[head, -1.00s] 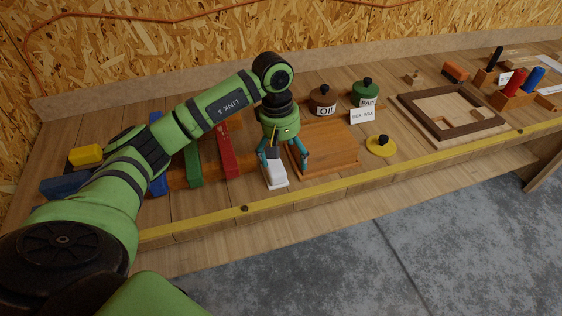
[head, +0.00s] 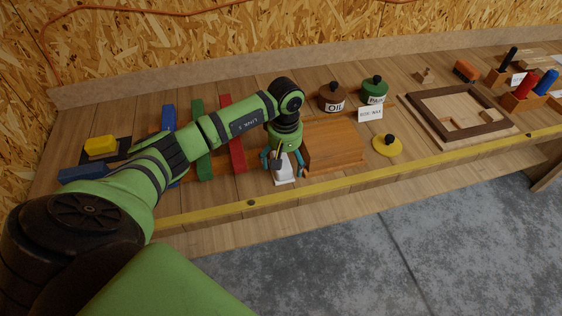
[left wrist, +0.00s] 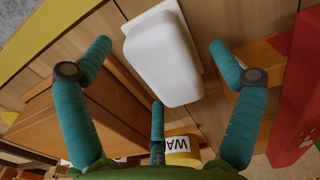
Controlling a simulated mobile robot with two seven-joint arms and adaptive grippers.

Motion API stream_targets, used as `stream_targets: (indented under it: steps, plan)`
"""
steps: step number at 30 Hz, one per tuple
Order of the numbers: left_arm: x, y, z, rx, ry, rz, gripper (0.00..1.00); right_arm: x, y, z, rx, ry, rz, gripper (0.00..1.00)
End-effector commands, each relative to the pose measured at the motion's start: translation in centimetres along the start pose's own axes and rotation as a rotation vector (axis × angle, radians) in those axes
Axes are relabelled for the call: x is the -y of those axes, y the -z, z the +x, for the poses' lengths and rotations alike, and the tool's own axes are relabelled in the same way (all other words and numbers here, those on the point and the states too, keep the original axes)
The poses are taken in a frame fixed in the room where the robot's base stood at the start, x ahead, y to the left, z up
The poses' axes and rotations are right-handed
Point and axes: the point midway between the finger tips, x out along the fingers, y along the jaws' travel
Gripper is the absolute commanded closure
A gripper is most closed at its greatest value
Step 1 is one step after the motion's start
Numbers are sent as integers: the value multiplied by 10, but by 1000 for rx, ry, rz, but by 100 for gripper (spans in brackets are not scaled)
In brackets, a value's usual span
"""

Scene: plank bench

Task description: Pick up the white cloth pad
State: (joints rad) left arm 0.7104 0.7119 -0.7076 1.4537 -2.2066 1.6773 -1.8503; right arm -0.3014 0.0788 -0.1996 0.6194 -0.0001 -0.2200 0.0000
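The white cloth pad (head: 285,176) lies on the bench near its front edge, just left of a wooden block. In the left wrist view it is a rounded white block (left wrist: 163,60) on a thin white base. My left gripper (head: 283,166) is over the pad, pointing down. Its teal fingers are spread on both sides of the pad, with visible gaps in the left wrist view (left wrist: 160,50). A further finger shows at the near end of the pad. The gripper hides part of the pad in the head view. My right gripper is not in view.
The wooden block (head: 335,150) is close on the right. A red bar (head: 232,135) and green bar (head: 199,120) lie to the left. A yellow tin (left wrist: 182,157) shows beneath the fingers. A yellow disc (head: 388,147) with a black knob is further right. A yellow strip (head: 330,187) runs along the front.

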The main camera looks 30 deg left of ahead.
Motion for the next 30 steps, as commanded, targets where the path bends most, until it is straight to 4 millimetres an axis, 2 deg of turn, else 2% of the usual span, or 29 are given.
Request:
stream_targets:
  steps: [1,4,5,19,23,27,30]
  plan:
    - [0,0,0,0,0,0,28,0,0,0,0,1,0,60]
    - [0,0,0,0,0,0,68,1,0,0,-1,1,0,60]
    - [0,0,0,0,0,0,72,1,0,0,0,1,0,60]
    - [0,1,-4,-2,0,0,72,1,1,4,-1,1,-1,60]
    - [0,1,-16,-4,-3,1,72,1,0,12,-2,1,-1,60]
    - [-1,2,-41,-8,-6,1,73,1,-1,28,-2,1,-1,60]
    - [-19,-18,-52,-3,-6,7,73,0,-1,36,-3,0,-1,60]
